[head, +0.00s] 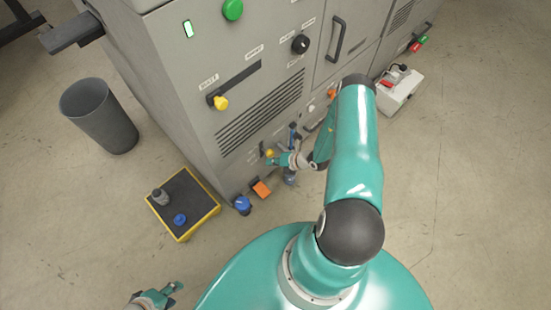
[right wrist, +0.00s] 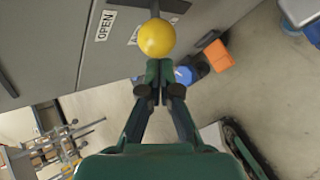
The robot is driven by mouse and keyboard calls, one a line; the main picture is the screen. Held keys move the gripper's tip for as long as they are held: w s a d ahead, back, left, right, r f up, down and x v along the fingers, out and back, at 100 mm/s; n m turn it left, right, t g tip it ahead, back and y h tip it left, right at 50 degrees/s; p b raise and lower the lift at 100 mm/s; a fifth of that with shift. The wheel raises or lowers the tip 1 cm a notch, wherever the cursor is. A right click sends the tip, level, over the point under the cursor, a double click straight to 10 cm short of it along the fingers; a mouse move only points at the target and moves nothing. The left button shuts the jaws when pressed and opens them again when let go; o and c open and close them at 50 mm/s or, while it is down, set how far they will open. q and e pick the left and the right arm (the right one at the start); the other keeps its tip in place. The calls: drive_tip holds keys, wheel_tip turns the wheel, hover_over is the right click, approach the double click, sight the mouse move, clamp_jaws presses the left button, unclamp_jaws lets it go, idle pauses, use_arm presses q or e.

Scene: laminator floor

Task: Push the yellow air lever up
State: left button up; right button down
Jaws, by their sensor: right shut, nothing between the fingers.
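The air lever's yellow ball knob (right wrist: 157,38) sits on a dark arm at the grey machine panel, beside an "OPEN" label (right wrist: 105,25) and a partly hidden label. In the head view the yellow knob (head: 270,153) is small, low on the machine front. My right gripper (right wrist: 160,68) is shut and empty, its fingertips right at the knob's lower edge in the wrist view; I cannot tell if they touch. It also shows at the knob in the head view (head: 270,160). My left gripper (head: 174,289) is at the bottom left, away from the machine, its fingers too small to read.
Another yellow knob (head: 221,102) sits higher on the machine (head: 180,60). An orange block (head: 262,189) and blue item (head: 242,204) are near its base. A yellow-edged black platform (head: 190,222) and grey bin (head: 100,115) stand left.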

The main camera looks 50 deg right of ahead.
drive_tip(key=s+a+r+p, duration=0.1)
drive_tip(key=s+r, duration=0.5)
drive_tip(key=s, duration=0.1)
drive_tip(key=shift+a+p, duration=0.25)
drive_tip(key=shift+p, duration=0.05)
idle(0.4)
